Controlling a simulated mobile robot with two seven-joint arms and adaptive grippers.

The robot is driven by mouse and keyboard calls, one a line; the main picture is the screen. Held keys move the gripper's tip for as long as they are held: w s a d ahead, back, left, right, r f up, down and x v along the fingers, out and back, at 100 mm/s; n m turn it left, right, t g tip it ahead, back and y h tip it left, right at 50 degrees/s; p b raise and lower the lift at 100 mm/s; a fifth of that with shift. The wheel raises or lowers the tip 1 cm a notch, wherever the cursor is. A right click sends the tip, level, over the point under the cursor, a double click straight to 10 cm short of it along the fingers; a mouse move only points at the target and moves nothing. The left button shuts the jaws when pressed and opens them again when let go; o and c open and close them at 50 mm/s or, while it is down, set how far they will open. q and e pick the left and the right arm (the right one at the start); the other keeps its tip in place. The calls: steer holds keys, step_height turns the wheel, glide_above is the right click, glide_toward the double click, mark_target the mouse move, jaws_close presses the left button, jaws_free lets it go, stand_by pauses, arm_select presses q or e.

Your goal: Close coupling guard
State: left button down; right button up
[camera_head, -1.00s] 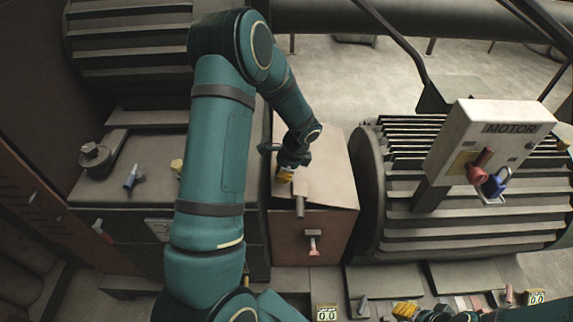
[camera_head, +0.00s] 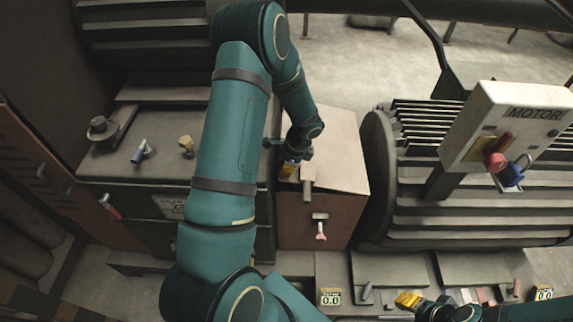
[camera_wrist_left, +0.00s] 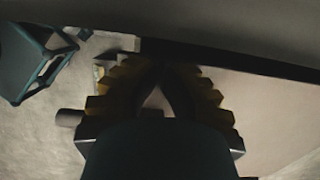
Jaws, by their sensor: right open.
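The coupling guard (camera_head: 340,153), a rust-brown box with a beige top, stands between the dark housing at left and the finned motor at right. A handle-like tab (camera_head: 308,178) sticks out over its front edge, and a latch with a pinkish end (camera_head: 320,228) hangs on its front face. My left gripper (camera_head: 290,168) is low at the guard's left front edge, beside the tab. In the left wrist view its yellow stepped fingers (camera_wrist_left: 157,70) converge to meeting tips; no held thing shows between them.
The motor box (camera_head: 510,130) carries a red switch (camera_head: 497,153) and a blue padlock (camera_head: 512,172). Small tools and yellow-marked number tags (camera_head: 330,297) lie along the bottom. My left arm hides part of the left housing (camera_head: 130,180). Floor behind the guard is open.

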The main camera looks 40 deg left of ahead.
arm_select(q)
steer(key=shift+s+a+f, duration=0.1)
steer(key=shift+a+f, duration=0.05)
steer(key=shift+f, duration=0.45)
steer(key=shift+r, duration=0.1)
arm_select(e)
steer(key=shift+f, duration=0.35)
